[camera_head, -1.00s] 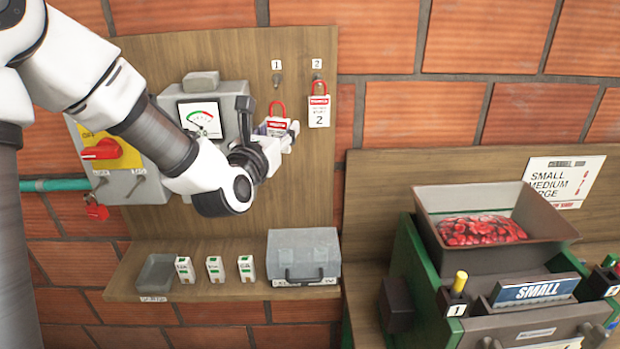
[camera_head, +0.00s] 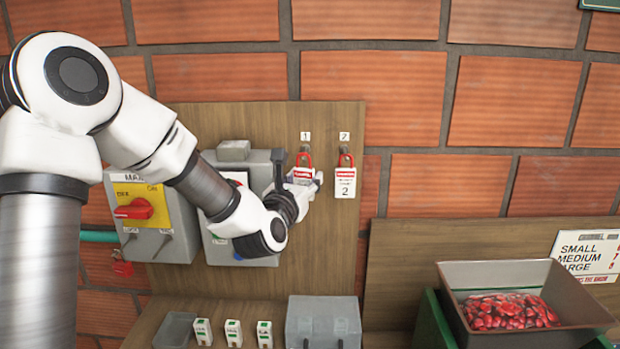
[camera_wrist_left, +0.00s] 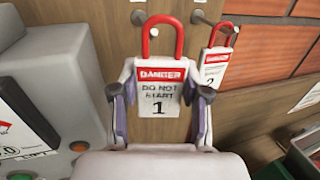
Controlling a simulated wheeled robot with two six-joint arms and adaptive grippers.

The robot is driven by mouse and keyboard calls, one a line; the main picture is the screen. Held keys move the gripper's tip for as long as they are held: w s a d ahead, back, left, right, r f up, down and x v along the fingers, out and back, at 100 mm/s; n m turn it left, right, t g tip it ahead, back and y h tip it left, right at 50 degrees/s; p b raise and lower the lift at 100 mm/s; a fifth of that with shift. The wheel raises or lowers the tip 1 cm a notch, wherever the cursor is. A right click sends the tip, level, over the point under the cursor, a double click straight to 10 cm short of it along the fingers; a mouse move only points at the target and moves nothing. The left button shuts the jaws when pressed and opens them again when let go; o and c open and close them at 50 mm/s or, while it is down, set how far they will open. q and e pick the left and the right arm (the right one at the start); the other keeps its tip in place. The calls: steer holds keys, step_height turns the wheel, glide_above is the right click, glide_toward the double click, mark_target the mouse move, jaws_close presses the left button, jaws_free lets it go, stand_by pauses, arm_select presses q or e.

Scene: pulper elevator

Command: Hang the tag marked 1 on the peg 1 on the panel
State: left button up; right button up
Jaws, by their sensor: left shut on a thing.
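The tag marked 1 (camera_wrist_left: 158,92) is white with a red DANGER band and a red shackle. My left gripper (camera_head: 303,181) is shut on its sides, and its fingers show either side of the tag in the left wrist view (camera_wrist_left: 158,98). The tag is upright, facing the wrist camera. Peg 1 (camera_head: 304,151) is under label 1 on the wooden panel (camera_head: 258,120). The red shackle is just below and overlapping peg 1 in the head view; I cannot tell whether the peg passes through it. My right gripper is out of view.
The tag marked 2 (camera_head: 345,182) hangs close to the right, under label 2. A grey box with a gauge (camera_head: 232,165) and a box with a red switch (camera_head: 140,208) are to the left. Below is a shelf with a grey case (camera_head: 322,320). A hopper (camera_head: 520,275) stands at right.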

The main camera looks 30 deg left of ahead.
arm_select(q)
steer(key=shift+p+x, duration=0.75)
steer(key=shift+x, duration=0.5)
steer(key=shift+w+a+f, duration=0.15)
steer(key=shift+a+f, duration=0.15)
steer(key=shift+w+a+f+b, duration=0.3)
steer(key=shift+w+f+b, duration=0.1)
steer(key=shift+b, duration=0.9)
steer(key=o, duration=1.1)
